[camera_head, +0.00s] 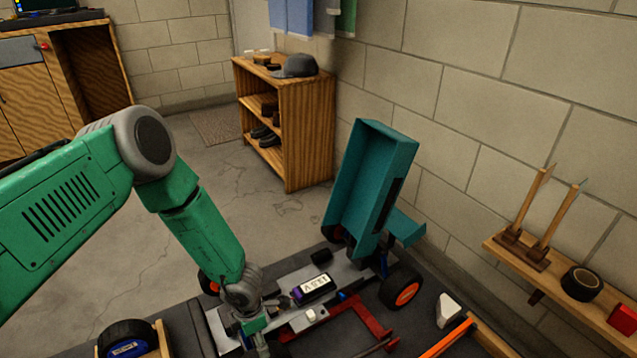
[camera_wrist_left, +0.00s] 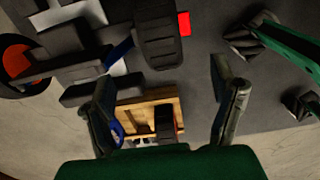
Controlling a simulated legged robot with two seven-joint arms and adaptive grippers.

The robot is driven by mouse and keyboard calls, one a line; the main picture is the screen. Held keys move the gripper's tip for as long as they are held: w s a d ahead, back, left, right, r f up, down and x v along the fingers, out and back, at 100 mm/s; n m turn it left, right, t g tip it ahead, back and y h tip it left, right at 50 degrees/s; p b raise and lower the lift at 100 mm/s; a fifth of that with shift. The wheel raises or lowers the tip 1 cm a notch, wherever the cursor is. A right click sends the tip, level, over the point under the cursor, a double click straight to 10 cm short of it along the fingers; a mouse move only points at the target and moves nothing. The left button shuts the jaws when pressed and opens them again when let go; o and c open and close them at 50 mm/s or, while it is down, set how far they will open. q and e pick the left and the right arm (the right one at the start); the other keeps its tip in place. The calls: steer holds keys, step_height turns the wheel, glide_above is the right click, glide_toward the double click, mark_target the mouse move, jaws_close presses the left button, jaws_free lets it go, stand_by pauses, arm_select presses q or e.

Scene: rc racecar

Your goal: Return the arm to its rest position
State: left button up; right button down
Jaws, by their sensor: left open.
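My left arm comes in from the left in the head view, bent downward. Its gripper (camera_head: 258,340) is low, at the near left side of the opened RC car chassis (camera_head: 290,278), partly cut off by the lower edge. In the left wrist view the left gripper (camera_wrist_left: 168,105) has its two fingers wide apart, with nothing held between them. A wooden stand with a wheel (camera_wrist_left: 150,112) shows beyond the fingers. A green and dark part (camera_wrist_left: 275,45) at the wrist view's upper right looks like my right arm's end; its jaws are unclear.
The teal car body (camera_head: 368,190) stands tilted on the chassis's far side. A labelled battery (camera_head: 313,287) lies in the chassis. A loose wheel (camera_head: 128,340) sits on the stand at lower left. A wall shelf (camera_head: 565,275) with tape is at right. Floor beyond the bench is open.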

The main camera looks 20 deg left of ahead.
arm_select(q)
steer(key=s+r+m, duration=0.5)
steer(key=s+m, duration=0.6)
steer(key=m, duration=0.3)
steer(key=s+r+m, duration=0.5)
steer(key=s+m, duration=0.6)
steer(key=m, duration=0.3)
step_height(320, 180, up, 18)
steer(key=p, duration=1.8)
steer(key=shift+d+t, duration=0.3)
steer(key=shift+d, duration=0.15)
steer(key=shift+w+f, duration=0.1)
steer(key=shift+w, duration=0.1)
steer(key=shift+s, duration=0.15)
